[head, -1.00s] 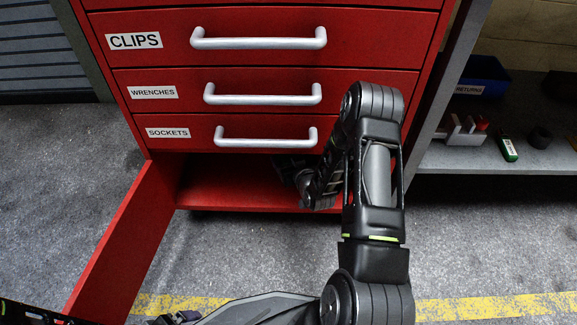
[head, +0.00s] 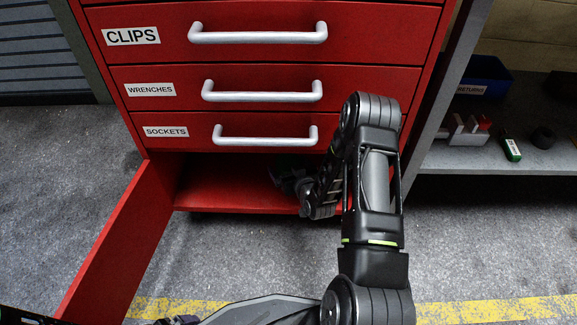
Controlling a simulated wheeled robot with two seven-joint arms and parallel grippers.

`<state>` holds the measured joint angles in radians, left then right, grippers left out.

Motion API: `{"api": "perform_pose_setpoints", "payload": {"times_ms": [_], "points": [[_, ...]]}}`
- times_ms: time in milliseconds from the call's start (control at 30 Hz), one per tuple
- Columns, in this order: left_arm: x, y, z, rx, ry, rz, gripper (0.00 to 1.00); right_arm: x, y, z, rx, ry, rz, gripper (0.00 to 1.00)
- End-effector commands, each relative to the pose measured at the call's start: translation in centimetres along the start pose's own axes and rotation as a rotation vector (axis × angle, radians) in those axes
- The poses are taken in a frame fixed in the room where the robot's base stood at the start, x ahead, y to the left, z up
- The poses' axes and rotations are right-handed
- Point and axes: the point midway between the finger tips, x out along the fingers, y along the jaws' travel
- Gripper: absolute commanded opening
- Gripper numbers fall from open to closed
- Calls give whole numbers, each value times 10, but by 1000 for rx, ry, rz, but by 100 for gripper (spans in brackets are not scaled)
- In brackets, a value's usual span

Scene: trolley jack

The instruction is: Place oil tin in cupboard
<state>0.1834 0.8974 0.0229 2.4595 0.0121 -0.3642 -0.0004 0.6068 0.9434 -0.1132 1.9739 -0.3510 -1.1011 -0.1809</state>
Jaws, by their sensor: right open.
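The cupboard is the open red compartment (head: 235,195) at the bottom of the red cabinet, under the SOCKETS drawer. Its door (head: 120,245) is swung open to the left. My right arm reaches in from the bottom right, and my right gripper (head: 277,178) is inside the cupboard, low under the drawer. The gripper is open; its fingers are dark and partly lost in shadow. I cannot make out the oil tin in this view; the shaded back of the cupboard and the area behind my right arm are hidden. My left gripper does not show.
Above the cupboard are closed drawers with silver handles, including the SOCKETS handle (head: 265,136). The floor before the cupboard is clear.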

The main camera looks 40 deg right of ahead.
Motion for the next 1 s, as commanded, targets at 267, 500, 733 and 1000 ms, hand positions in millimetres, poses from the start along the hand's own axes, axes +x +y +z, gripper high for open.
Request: {"api": "perform_pose_setpoints", "payload": {"times_ms": [267,500,733,1000], "points": [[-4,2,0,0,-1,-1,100,-8,0,-3,0,-1,0,94],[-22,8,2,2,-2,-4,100,-48,0,-6,0,-3,0,94],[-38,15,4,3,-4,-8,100,-95,0,-5,2,-3,1,94],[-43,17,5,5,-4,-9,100,-121,0,-2,0,-1,0,94]]}}
